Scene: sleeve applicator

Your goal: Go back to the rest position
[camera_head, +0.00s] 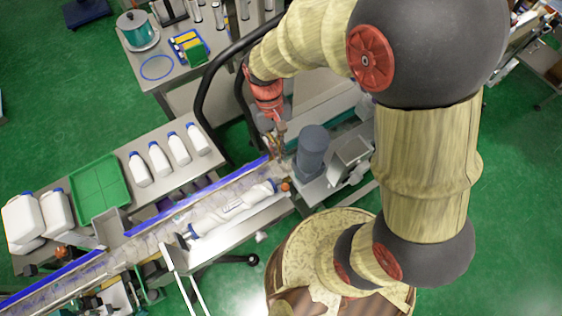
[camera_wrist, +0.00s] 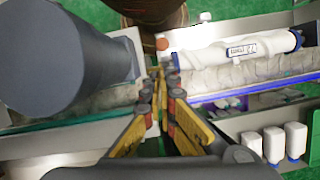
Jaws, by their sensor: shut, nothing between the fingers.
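My gripper (camera_head: 281,138) hangs over the conveyor line, close beside the dark grey cylinder (camera_head: 312,150) of the sleeve applicator. In the wrist view my gripper (camera_wrist: 161,72) shows two yellow and dark fingers with their tips together and nothing between them. The same grey cylinder (camera_wrist: 65,60) fills the left of that view. A white roll (camera_head: 232,209) with blue ends lies to the lower left of the gripper in the head view. The roll also shows in the wrist view (camera_wrist: 235,50), at the upper right, apart from the fingers.
Larger white jugs (camera_head: 22,219) stand at the far left. A blue-edged conveyor (camera_head: 170,222) runs diagonally below them. A back table (camera_head: 177,68) holds a teal pot (camera_head: 138,30). Open green floor lies at the upper left.

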